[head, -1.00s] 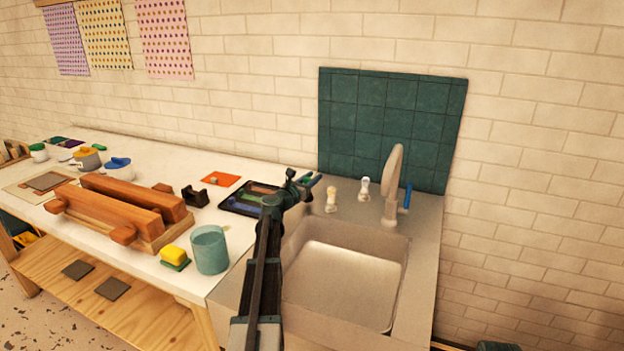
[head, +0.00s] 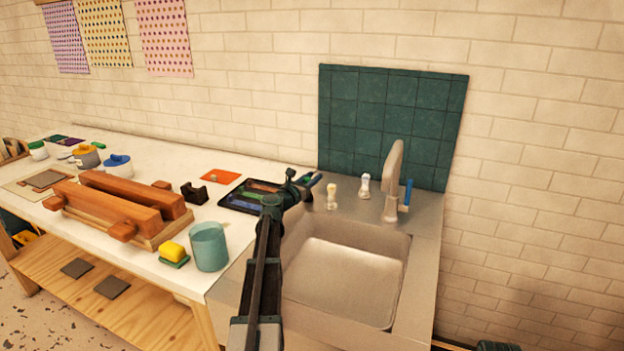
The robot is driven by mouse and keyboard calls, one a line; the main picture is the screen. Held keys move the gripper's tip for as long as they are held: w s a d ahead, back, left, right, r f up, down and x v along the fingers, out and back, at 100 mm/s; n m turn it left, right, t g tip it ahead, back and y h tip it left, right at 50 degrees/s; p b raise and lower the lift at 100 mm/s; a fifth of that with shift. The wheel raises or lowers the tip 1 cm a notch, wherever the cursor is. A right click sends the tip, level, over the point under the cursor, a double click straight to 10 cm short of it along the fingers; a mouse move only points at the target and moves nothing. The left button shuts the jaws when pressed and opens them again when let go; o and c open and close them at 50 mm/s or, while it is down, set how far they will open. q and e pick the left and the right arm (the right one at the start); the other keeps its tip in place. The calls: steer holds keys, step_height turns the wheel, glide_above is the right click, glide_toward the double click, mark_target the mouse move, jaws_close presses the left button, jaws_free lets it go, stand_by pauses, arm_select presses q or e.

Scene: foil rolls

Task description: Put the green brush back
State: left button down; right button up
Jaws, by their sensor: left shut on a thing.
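My left gripper (head: 304,184) is above the counter by the back left corner of the sink, right of the dark tray (head: 228,206). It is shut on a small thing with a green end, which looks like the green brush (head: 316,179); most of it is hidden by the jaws. The dark tray lies on the white table's right end and holds long coloured pieces, partly hidden behind my left arm. My right gripper is not in view.
A teal cup (head: 209,247), a yellow sponge (head: 173,252), a wooden press (head: 120,207) and a black holder (head: 194,193) stand on the table. An orange sheet (head: 220,176) lies behind.

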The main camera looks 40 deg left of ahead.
arm_select(q)
steer(key=shift+c, duration=0.2)
jaws_free()
stand_by(0.4)
stand_by(0.6)
step_height(320, 180, up, 9)
steer(key=p, duration=0.9)
stand_by(0.4)
stand_by(0.4)
